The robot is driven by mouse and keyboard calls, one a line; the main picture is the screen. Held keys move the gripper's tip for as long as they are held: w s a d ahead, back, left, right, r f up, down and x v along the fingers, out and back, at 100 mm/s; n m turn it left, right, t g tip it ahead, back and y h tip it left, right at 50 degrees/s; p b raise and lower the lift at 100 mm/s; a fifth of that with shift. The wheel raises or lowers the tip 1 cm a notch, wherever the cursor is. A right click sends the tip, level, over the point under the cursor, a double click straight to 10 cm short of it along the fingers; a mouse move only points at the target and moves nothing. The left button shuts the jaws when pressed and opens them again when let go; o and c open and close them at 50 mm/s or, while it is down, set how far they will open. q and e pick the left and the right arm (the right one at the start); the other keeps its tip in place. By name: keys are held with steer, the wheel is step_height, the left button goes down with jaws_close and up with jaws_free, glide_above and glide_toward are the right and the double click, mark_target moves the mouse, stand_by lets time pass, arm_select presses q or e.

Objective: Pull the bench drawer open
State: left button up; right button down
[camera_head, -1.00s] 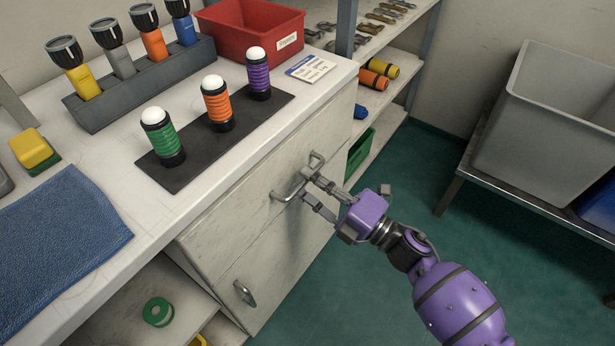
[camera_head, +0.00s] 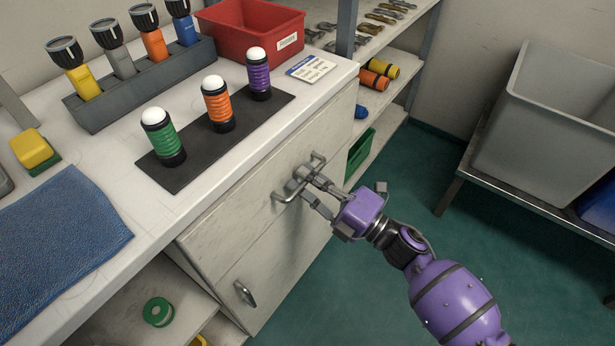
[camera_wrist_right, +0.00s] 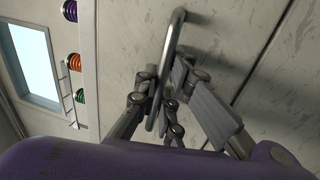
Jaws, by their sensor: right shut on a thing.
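The bench drawer (camera_head: 262,200) is a pale, scuffed front just under the worktop, and it looks closed, flush with the cabinet. Its metal bar handle (camera_head: 283,198) stands out from the front; the handle also shows in the right wrist view (camera_wrist_right: 174,48). My right gripper (camera_head: 304,184), on a purple arm from the lower right, is at the handle with its fingers shut on the bar near the middle. In the right wrist view the fingers (camera_wrist_right: 158,95) lie on both sides of the bar. My left gripper is not in view.
A cabinet door with its own handle (camera_head: 245,293) is below the drawer. Green, orange and purple lights stand on a dark mat (camera_head: 185,177) on the worktop. A grey bin (camera_head: 545,130) stands on a low table at right. The green floor (camera_head: 345,285) before the drawer is clear.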

arm_select(q)
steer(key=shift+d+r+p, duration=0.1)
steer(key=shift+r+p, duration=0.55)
steer(key=shift+p, duration=0.1)
arm_select(e)
steer(key=r+v, duration=0.3)
steer(key=v, duration=1.3)
steer(key=s+d+r+v, duration=0.1)
steer(key=r+v, duration=0.2)
steer(key=v, duration=1.3)
steer(key=shift+r, duration=0.1)
steer(key=c, duration=2.1)
jaws_free()
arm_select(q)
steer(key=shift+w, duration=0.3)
arm_select(e)
steer(key=v, duration=1.2)
